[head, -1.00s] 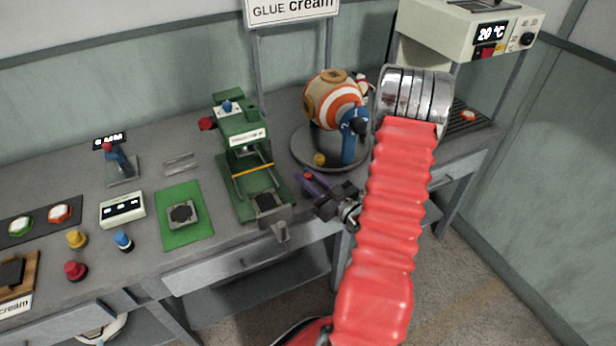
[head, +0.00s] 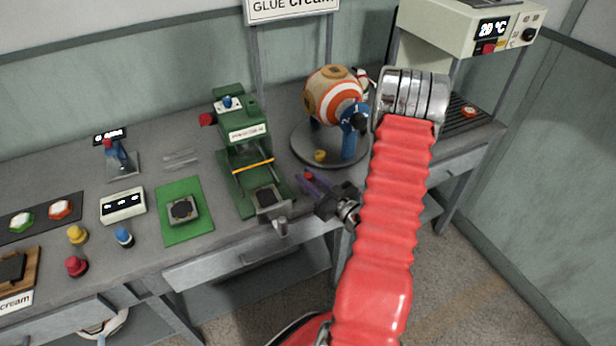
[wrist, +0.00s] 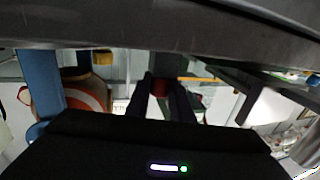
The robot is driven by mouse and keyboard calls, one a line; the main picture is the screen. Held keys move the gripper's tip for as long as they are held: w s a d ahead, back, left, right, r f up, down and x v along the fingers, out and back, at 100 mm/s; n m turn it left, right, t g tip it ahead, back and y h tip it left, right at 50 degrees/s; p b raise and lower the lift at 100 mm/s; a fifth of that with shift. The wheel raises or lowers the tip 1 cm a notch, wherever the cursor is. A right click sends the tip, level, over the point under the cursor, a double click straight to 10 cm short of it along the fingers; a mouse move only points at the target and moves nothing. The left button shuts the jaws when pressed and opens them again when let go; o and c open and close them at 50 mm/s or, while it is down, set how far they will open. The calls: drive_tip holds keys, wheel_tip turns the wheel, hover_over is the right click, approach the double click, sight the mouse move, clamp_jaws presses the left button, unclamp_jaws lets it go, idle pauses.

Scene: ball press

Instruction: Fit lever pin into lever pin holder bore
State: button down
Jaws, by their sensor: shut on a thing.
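My gripper (head: 308,180) is beside the lower right side of the green press (head: 247,150), over the front part of the bench. Its purple fingers are shut on a small part with a red end (head: 309,175), which I take to be the lever pin. In the wrist view the red part (wrist: 160,88) shows between the two dark fingers, and the rest of it is hard to make out. The press has a red knob (head: 206,119) on its upper left side. I cannot pick out the pin holder bore in either view.
A round stand with a striped ball (head: 333,96) and a blue upright (head: 350,140) is close behind my gripper. A green mat (head: 185,230), a white switch box (head: 122,206) and several coloured knobs are on the left. A temperature machine (head: 465,30) is at the right.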

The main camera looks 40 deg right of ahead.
drive_tip(key=shift+f, duration=0.1)
drive_tip(key=c, duration=1.5)
unclamp_jaws()
drive_tip(key=shift+s, duration=0.1)
drive_tip(key=shift+s+a, duration=0.1)
drive_tip(key=shift+s, duration=6.7)
drive_tip(key=shift+f, duration=0.1)
